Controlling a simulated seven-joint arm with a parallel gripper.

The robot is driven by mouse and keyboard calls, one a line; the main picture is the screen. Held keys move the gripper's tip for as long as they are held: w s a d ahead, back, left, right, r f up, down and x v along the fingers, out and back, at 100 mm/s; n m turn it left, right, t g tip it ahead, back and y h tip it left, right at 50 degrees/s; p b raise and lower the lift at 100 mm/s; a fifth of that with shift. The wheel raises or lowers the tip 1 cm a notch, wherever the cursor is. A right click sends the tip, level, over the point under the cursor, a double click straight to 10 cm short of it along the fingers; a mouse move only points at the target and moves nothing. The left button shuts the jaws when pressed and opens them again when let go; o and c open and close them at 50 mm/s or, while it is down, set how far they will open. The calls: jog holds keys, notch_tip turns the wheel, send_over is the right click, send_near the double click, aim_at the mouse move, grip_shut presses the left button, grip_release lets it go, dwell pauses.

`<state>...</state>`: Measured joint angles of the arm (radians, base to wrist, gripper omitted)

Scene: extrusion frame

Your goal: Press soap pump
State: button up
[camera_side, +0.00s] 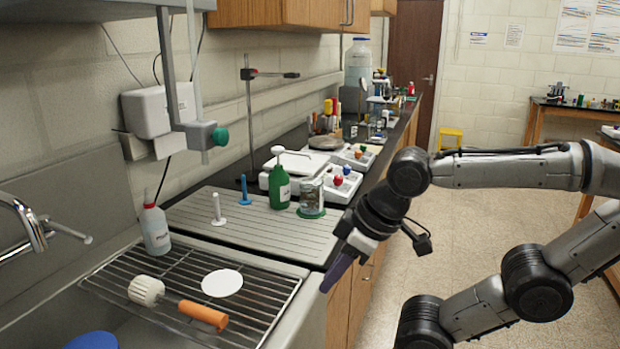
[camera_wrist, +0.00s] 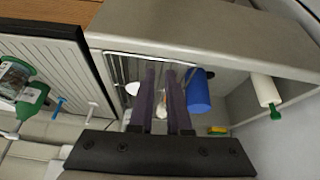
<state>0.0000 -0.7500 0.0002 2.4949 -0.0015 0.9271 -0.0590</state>
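The soap pump is a green bottle (camera_side: 280,188) with a white pump head, standing upright on the grey ridged drainboard. It also shows at the left edge of the wrist view (camera_wrist: 30,103). My gripper (camera_side: 328,284) points down and left in the side view, in front of the counter edge, to the right of and nearer than the bottle. It is apart from the bottle. In the wrist view its two dark purple fingers (camera_wrist: 161,74) stand apart with a gap between them, open and empty.
A glass jar (camera_side: 311,197) stands close beside the bottle. White (camera_side: 217,209) and blue (camera_side: 244,189) upright pegs stand on the drainboard (camera_side: 270,235). A wire rack (camera_side: 180,265) over the sink holds a white disc, a brush and a labelled squeeze bottle (camera_side: 155,230).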

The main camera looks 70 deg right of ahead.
jog(key=w+r, duration=0.1)
jog(key=r, duration=0.2)
jog(key=w+d+r+n, duration=0.1)
jog(key=w+r, duration=0.1)
jog(key=r, duration=0.2)
jog(key=w+d+r+n, duration=0.1)
jog(key=w+r, duration=0.1)
jog(key=r, duration=0.1)
jog(key=shift+w+d+r+t+h, duration=0.15)
jog(key=shift+w+r+t+h, duration=0.1)
jog(key=shift+r+t+h, duration=0.15)
grip_shut()
jog(key=w+d+r+m+h, duration=0.1)
jog(key=w+d+r, duration=0.3)
jog(key=d, duration=0.3)
jog(key=w+d+r+g+h, duration=0.1)
jog(key=w+d+r, duration=0.3)
jog(key=d, duration=0.2)
jog(key=w+d+r+m+h, duration=0.1)
jog(key=w+d+r, duration=0.3)
jog(key=d, duration=0.3)
jog(key=d+f+m+g, duration=0.1)
jog(key=d+f+m, duration=0.1)
jog(key=d, duration=0.7)
jog(key=shift+d+f+g, duration=0.4)
jog(key=shift+f, duration=0.45)
jog(key=shift+f, duration=0.1)
